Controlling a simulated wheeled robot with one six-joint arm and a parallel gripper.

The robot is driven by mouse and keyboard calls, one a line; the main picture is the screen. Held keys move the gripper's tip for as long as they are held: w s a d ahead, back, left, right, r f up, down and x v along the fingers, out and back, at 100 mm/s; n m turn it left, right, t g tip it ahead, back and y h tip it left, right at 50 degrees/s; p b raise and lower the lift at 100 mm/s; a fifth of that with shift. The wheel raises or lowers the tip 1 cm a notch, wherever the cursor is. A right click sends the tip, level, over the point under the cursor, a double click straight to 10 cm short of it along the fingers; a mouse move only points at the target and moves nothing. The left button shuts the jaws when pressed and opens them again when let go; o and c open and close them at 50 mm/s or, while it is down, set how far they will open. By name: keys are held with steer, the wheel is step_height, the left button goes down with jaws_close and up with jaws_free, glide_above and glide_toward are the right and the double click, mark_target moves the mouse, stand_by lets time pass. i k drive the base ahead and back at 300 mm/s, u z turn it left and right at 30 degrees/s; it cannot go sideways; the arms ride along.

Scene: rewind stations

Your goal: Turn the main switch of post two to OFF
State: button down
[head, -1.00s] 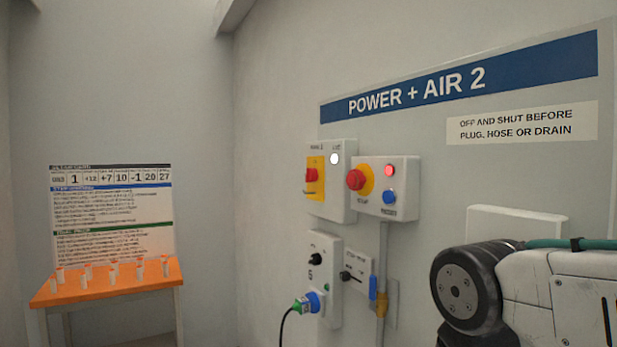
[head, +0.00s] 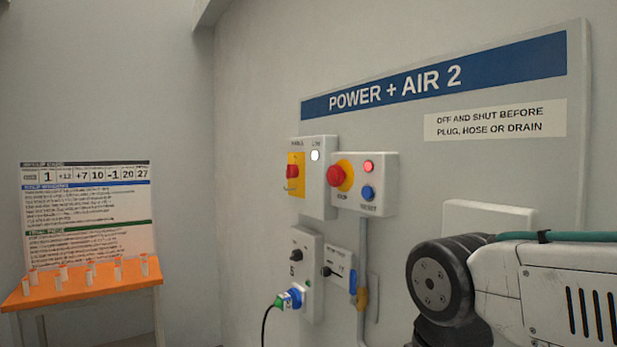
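The main switch of post two (head: 292,171) is a red handle on a yellow plate, on the left side of a light grey box (head: 323,190) under the "POWER + AIR 2" sign (head: 395,88). A white lamp (head: 315,155) is lit beside it. The handle's exact position is too small to read. My arm shows at the lower right, to the right of the switch and apart from it. My gripper is out of view.
Right of the switch, a box carries a red emergency stop (head: 336,176), a red lamp and a blue button (head: 368,193). Below are a socket box (head: 306,268) with a plugged cable and a small valve plate (head: 340,270).

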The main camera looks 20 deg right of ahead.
mark_target(292, 171)
steer(key=u, duration=0.45)
steer(key=k, duration=0.5)
steer(key=u, duration=1.15)
steer(key=i, duration=1.15)
steer(key=z, duration=0.8)
steer(key=i, duration=0.6)
steer(key=z, duration=0.6)
